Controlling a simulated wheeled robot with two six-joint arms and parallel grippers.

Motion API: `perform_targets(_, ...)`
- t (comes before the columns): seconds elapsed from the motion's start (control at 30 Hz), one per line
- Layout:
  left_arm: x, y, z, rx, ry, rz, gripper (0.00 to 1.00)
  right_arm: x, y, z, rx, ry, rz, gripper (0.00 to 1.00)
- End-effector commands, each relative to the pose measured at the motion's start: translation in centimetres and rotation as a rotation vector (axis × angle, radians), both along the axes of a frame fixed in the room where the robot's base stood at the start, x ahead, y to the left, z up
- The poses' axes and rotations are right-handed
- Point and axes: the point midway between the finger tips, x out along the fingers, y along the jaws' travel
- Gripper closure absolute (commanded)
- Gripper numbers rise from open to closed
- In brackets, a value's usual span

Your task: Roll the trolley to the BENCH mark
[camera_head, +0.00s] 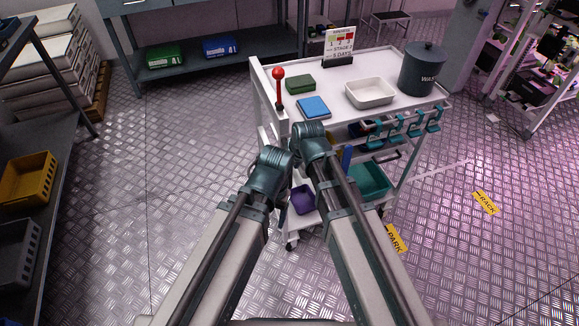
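The white trolley (345,118) stands in the centre right, with a lower shelf and castors. A yellow PARK mark (394,239) lies on the floor beside its near side. A yellow RACK mark (486,203) lies farther right. I see no BENCH mark. My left wrist (268,172) and my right wrist (309,137) are close together at the trolley's near left end. Their fingers are hidden behind the wrists, so I cannot tell whether they hold the trolley. A red-knobbed lever (278,88) stands upright at that end.
The trolley top carries a dark WASTE bin (423,70), a white tray (370,93), a blue pad (313,107), a green pad (300,84) and a sign (339,46). A bench (215,62) stands behind; a dark rack (62,138) stands left. Floor between is clear.

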Motion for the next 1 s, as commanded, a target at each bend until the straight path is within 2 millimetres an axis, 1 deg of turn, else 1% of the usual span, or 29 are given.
perform_targets(0.27, 0.0, 0.0, 0.2, 0.000, 0.000, 0.000, 0.31, 0.0, 0.0, 0.2, 0.000, 0.000, 0.000, 0.45)
perform_targets(0.47, 0.0, 0.0, 1.5, 0.000, 0.000, 0.000, 0.31, -0.5, -0.3, 1.5, 0.000, 0.000, 0.000, 0.45)
perform_targets(0.67, 0.0, 0.0, 4.0, 0.000, 0.000, 0.000, 0.31, -1.3, -0.8, 4.0, 0.000, 0.000, 0.000, 0.45)
perform_targets(1.0, 0.0, 0.0, 9.4, 0.000, 0.000, 0.001, 0.31, -3.2, -1.9, 9.4, 0.000, 0.000, -0.001, 0.45)
